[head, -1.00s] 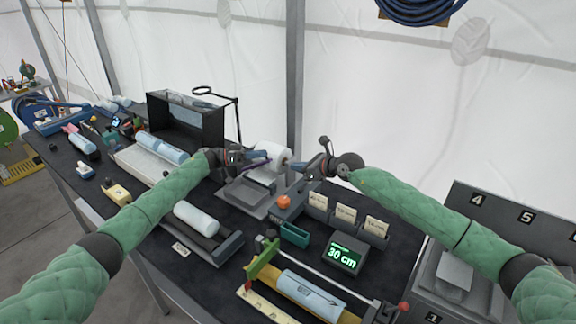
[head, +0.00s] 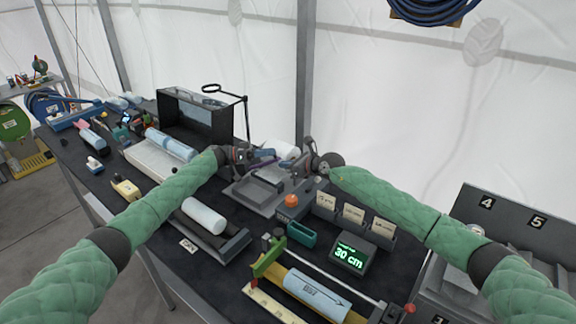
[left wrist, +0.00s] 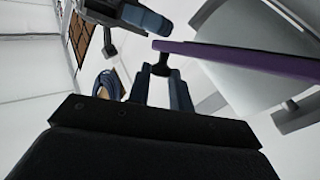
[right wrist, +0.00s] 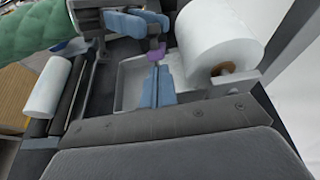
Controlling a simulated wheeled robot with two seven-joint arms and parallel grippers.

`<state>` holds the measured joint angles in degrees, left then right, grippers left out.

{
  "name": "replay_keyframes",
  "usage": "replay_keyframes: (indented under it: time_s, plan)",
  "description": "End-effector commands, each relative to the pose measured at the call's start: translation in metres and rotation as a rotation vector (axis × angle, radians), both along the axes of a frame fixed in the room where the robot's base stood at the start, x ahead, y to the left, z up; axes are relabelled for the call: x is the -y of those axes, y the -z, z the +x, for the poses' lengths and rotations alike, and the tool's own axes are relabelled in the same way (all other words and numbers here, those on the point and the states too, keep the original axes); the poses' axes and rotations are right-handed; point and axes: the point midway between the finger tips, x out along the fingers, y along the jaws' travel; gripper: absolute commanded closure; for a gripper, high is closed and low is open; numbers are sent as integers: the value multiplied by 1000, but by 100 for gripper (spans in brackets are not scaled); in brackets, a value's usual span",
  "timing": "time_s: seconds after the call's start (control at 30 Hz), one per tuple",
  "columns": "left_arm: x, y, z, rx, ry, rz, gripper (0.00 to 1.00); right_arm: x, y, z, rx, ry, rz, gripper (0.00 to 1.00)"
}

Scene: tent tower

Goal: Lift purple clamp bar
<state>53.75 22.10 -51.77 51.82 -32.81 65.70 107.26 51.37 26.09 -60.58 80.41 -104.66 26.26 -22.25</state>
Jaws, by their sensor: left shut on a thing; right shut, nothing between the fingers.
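The purple clamp bar (left wrist: 235,58) is thin and crosses the left wrist view from the centre to the right edge. My left gripper (left wrist: 162,75) is shut on its small black knob. In the head view the bar (head: 263,163) shows as a short purple strip beside my left gripper (head: 252,157). My right gripper (right wrist: 156,70) is shut and empty, its fingertips close to the bar's purple end (right wrist: 157,52) in the right wrist view. I cannot tell whether they touch it. My right gripper also shows in the head view (head: 287,161).
A black-framed box (head: 213,122) stands behind my left arm. Card holders (head: 350,215) and a green-lit display (head: 349,257) stand right of the tray.

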Motion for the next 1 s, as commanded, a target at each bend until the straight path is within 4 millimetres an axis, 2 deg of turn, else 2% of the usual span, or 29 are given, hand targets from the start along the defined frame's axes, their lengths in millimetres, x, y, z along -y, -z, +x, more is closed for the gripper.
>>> replay_keyframes:
  time_s: [0.13, 0.3, 0.53, 0.57, 0.67, 1.0]
  plan:
    - [-1, 2, 0, -1, -2, 2, 100, -1, -2, 1, 1, 0, 1, 100]
    - [-1, 2, 0, -1, -1, 3, 100, -9, -18, 7, 2, 0, 2, 100]
    - [2, 5, -2, -4, 5, 4, 100, -11, -23, 8, 7, 0, 5, 100]
    - [3, 6, -3, -4, 5, 4, 77, -11, -23, 8, 7, -1, 6, 100]
    - [3, 6, -3, -5, 6, 3, 58, -11, -24, 8, 7, -1, 7, 100]
    - [-1, 4, -2, -3, 3, 3, 58, -10, -20, 7, 4, 0, 3, 100]
